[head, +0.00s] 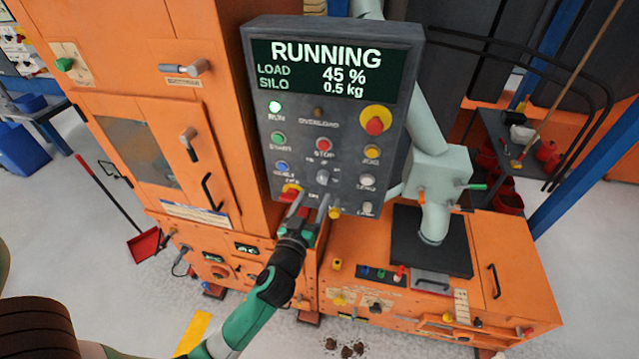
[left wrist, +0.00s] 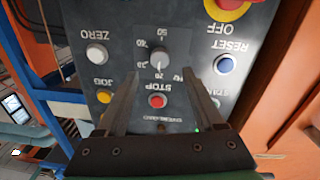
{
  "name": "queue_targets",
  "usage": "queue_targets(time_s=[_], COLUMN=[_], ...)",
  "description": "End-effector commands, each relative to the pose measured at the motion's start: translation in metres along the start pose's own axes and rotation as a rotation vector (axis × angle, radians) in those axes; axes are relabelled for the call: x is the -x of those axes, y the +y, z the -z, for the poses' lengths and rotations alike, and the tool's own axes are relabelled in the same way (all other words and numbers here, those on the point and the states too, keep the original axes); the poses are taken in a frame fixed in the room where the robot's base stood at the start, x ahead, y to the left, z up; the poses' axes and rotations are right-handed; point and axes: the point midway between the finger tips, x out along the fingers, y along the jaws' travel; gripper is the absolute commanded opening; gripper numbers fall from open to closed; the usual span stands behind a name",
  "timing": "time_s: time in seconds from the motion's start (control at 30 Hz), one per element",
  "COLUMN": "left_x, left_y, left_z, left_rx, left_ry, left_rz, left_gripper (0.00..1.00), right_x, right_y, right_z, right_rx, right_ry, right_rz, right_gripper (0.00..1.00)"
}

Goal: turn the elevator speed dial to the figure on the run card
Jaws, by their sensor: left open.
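The speed dial (head: 322,177) is a small grey knob low on the dark control panel (head: 400,100). It also shows in the left wrist view (left wrist: 158,62), upside down, ringed by white figures too blurred to read surely. My left gripper (head: 308,203) is open just below the dial in the head view. In the left wrist view its fingers (left wrist: 170,84) are spread, with the dial between and just beyond the tips, apparently untouched. The panel screen reads RUNNING, load 45 %, silo 0.5 kg. I cannot make out a run card. My right gripper is out of view.
A red STOP button (left wrist: 157,101) sits beside the dial, between the fingers. A yellow-ringed red knob (head: 375,122) and several buttons crowd the panel. The orange machine (head: 150,60) stands at left, and a lower orange unit (head: 500,240) at right.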

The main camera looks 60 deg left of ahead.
Motion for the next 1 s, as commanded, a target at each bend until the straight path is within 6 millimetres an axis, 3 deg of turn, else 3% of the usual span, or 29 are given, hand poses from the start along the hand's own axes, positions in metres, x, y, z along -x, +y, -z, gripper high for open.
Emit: queue_targets(time_s=[0.1, 0.3, 0.63, 1.0], left_x=[-0.028, -0.055, -0.06, -0.06], left_y=[0.0, 0.0, 0.0, 0.0], left_z=[0.002, 0.001, 0.0, 0.0], left_rx=[0.001, 0.0, 0.001, 0.001], left_ry=[0.001, 0.001, 0.0, 0.0], left_rz=[0.002, 0.0, -0.001, -0.001], left_gripper=[0.69, 0.69, 0.68, 0.01], right_x=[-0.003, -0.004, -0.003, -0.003], right_y=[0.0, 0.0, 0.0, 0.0], right_z=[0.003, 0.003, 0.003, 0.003], right_rx=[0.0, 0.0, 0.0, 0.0], right_ry=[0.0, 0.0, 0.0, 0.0], right_rz=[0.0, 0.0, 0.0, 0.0], right_gripper=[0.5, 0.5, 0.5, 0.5])
